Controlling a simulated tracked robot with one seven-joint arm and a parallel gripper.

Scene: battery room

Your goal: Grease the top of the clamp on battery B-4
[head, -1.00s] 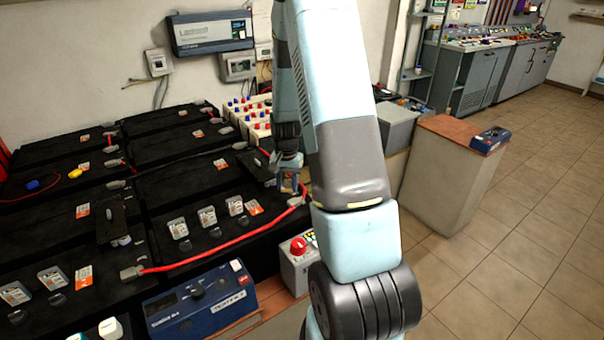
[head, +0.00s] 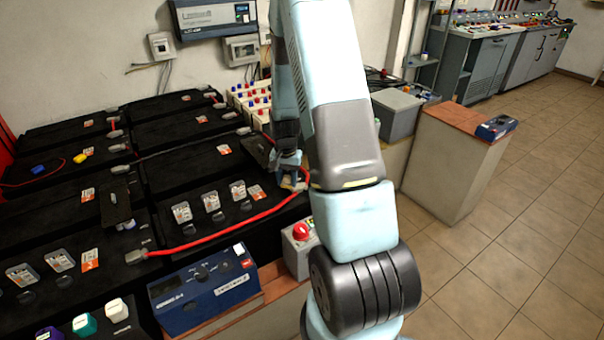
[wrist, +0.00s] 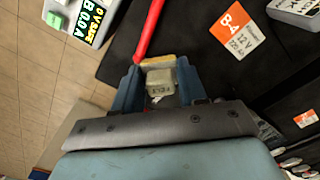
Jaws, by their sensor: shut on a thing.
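Battery B-4 is the black block with the orange and white B-4 label (wrist: 238,30) in the wrist view; its dark top (wrist: 178,38) lies beyond my fingers. A red cable (wrist: 147,28) runs across it to the spot at my fingertips, where the clamp is largely hidden. In the head view my gripper (head: 291,178) is low over the battery's right end, by the cable end. I cannot tell whether the yellowish end touches the clamp.
A blue tester (head: 202,290) and a grey box with a red knob (head: 300,232) stand before the batteries. A tan pedestal (head: 445,175) stands to the right, with open floor beyond.

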